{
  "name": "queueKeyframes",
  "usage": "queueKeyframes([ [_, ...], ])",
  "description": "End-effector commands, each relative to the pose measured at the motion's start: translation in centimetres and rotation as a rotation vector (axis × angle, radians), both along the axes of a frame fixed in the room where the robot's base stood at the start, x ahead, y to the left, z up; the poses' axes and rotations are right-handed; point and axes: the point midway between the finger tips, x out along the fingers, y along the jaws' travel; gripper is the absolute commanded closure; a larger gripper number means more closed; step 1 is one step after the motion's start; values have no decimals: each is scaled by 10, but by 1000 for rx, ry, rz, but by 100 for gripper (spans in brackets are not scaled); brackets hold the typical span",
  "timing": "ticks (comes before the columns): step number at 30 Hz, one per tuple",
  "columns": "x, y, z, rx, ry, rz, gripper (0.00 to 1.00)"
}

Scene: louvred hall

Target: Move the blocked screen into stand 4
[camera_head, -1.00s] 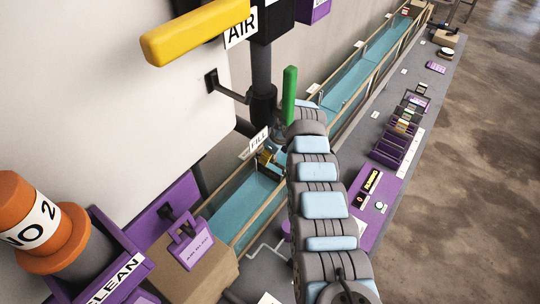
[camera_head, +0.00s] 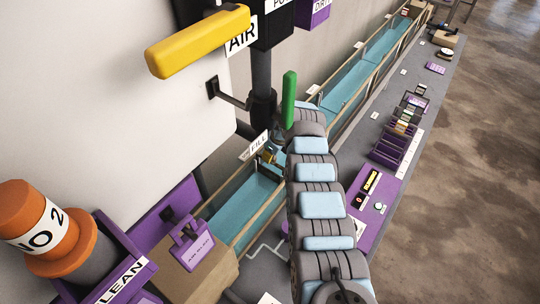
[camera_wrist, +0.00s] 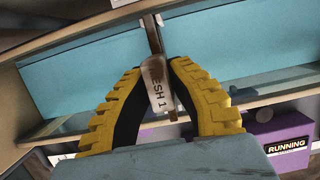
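My gripper (camera_wrist: 157,70) has yellow ridged fingers with dark pads. Its tips close on both sides of a worn grey-brown tab (camera_wrist: 158,88) reading "ESH 1", its first part hidden, on a thin upright post above the blue channel. The head view shows the yellow of my gripper (camera_head: 267,155) small beside the "FILL" sign, partly hidden by my arm. Whether a screen hangs below the tab, and whether it is blocked, I cannot see. A purple slotted rack (camera_head: 386,157) stands on the grey bench, with small framed pieces at its far end. No number 4 is legible.
The blue channel (camera_head: 243,205) with wooden edges runs along the wall. The grey bench (camera_head: 433,88) carries a purple panel marked "RUNNING" (camera_head: 371,183). A yellow lever (camera_head: 198,40), a green lever (camera_head: 289,95) and an orange "NO 2" cone (camera_head: 40,228) are near.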

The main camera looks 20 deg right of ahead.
Motion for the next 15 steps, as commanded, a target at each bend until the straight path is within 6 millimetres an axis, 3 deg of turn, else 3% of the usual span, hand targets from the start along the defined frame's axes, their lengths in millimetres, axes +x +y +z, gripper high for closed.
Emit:
queueKeyframes([
  [15,0,2,6,2,1,2,100],
])
